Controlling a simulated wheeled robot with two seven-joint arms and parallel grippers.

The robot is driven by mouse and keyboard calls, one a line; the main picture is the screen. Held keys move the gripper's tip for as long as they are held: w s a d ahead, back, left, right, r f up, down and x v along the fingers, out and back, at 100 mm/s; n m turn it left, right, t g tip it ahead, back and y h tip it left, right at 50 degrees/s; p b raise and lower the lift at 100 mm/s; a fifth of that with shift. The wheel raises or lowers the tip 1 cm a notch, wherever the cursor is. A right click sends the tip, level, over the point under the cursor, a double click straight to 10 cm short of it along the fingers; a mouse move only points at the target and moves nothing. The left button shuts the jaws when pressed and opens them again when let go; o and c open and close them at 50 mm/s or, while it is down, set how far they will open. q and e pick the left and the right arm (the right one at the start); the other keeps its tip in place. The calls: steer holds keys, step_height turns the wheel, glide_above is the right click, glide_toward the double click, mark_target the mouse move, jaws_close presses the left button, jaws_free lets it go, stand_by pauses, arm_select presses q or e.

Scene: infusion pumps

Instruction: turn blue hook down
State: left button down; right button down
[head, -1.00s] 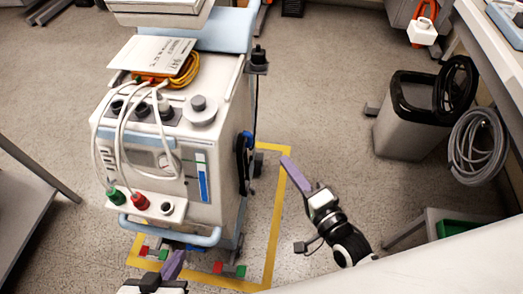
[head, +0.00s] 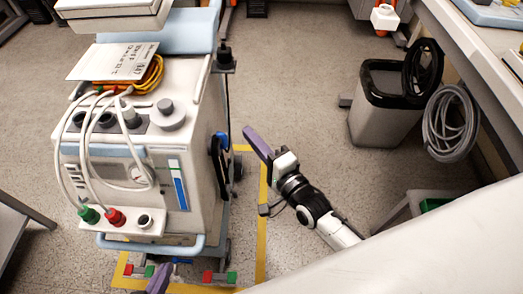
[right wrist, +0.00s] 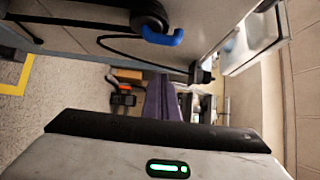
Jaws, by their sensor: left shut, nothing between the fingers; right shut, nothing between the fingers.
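The blue hook (head: 221,137) is on the right side of the white medical machine (head: 130,190), beside a black part. In the right wrist view the blue hook (right wrist: 163,37) shows near the top, with its tip curving up at the right end. My right gripper (head: 252,138) has purple fingers and is to the right of the hook, apart from it; it is shut and empty. Its fingers (right wrist: 162,100) show in the right wrist view, below the hook in the picture. My left gripper (head: 160,278) shows only its purple fingertips at the bottom edge, in front of the machine, shut and empty.
A black cable (right wrist: 130,62) hangs along the machine's side near the hook. Yellow tape (head: 262,220) marks the floor around the machine. A bin (head: 385,105) and a coiled grey hose (head: 452,122) are at the right. The floor between machine and bin is clear.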

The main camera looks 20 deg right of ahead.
steer(key=a, duration=0.4)
steer(key=shift+w, duration=0.2)
steer(key=shift+f+b, duration=0.1)
steer(key=shift+b, duration=0.2)
steer(key=shift+s, duration=0.1)
steer(key=shift+n+t+b, duration=0.3)
steer(key=shift+t+b, duration=0.1)
steer(key=shift+b, duration=0.05)
